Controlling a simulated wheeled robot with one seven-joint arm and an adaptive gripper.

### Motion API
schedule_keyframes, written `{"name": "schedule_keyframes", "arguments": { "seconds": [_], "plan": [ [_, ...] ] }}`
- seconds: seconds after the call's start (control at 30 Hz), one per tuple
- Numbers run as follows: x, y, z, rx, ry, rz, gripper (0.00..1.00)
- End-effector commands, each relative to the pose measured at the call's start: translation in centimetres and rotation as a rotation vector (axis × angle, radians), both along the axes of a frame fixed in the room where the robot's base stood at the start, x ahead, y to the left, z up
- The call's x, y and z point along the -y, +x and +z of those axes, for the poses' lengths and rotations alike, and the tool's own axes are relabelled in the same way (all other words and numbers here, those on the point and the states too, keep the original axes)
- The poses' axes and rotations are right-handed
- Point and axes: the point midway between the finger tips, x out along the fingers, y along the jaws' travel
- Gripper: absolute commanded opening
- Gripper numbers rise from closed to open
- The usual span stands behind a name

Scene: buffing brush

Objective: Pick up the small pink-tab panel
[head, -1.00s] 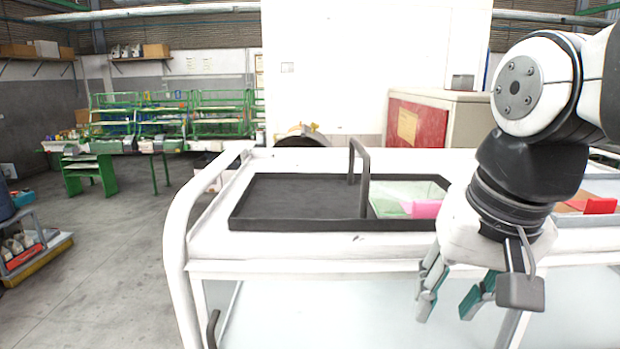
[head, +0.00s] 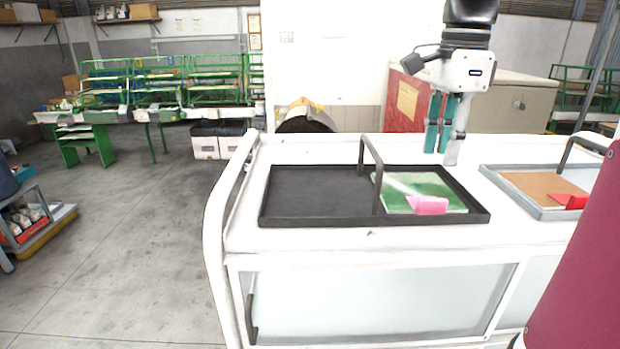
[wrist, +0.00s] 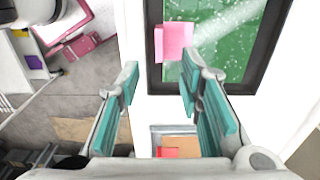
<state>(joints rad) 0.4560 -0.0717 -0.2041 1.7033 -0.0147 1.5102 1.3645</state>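The pink-tab panel is a green, glossy sheet (head: 432,188) with a pink tab (head: 430,206) at its front edge. It lies in the right part of a black tray (head: 320,221) on a white cart. In the wrist view the green panel (wrist: 228,35) and its pink tab (wrist: 173,41) show near the top. My gripper (head: 442,156) points down, behind and above the tray's rear right side in the head view. In the wrist view my gripper (wrist: 160,75) has its teal-padded fingers apart with nothing between them.
A dark handle (head: 366,150) arches over the tray's middle, beside the panel. The tray's left part is bare. A grey tray (head: 530,208) to the right holds a brown panel (head: 548,187) with a red tab (head: 572,201). A cabinet (head: 508,105) stands behind the cart.

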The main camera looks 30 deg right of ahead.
Motion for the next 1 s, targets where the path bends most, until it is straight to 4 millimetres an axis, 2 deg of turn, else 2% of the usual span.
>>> {"name": "schedule_keyframes", "arguments": {
  "seconds": [0.1, 0.43, 0.7, 1.0],
  "plan": [
    [-0.1, -0.1, -2.0, -0.002, 0.002, 0.001, 0.33],
    [-0.1, -0.2, -4.6, -0.002, 0.001, 0.003, 0.33],
    [-0.1, -0.2, -8.2, -0.001, 0.000, 0.002, 0.33],
    [-0.1, 0.0, -8.9, 0.002, -0.001, 0.002, 0.33]
  ]
}}
